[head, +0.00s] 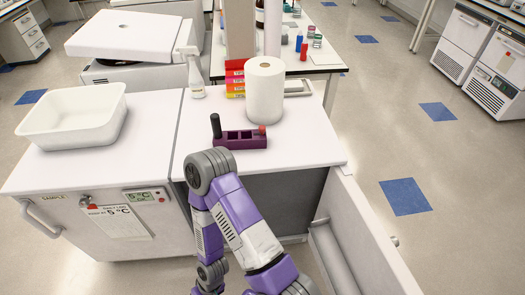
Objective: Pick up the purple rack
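The purple rack (240,139) lies on the white worktop, left of centre in the head view. It is long and low, with a row of openings. A dark upright cylinder (216,127) stands at its left end and a small reddish piece (262,130) shows at its right end. A purple and grey arm of mine bends in front of the worktop, with its grey joint just below and left of the rack. Neither gripper shows, and I see nothing holding the rack.
A white paper roll (265,90) stands close behind the rack. Coloured boxes (235,78) and a spray bottle (196,78) are behind it. A white tub (73,115) is at left. The worktop right of the rack is clear. An open drawer (368,240) juts out at right.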

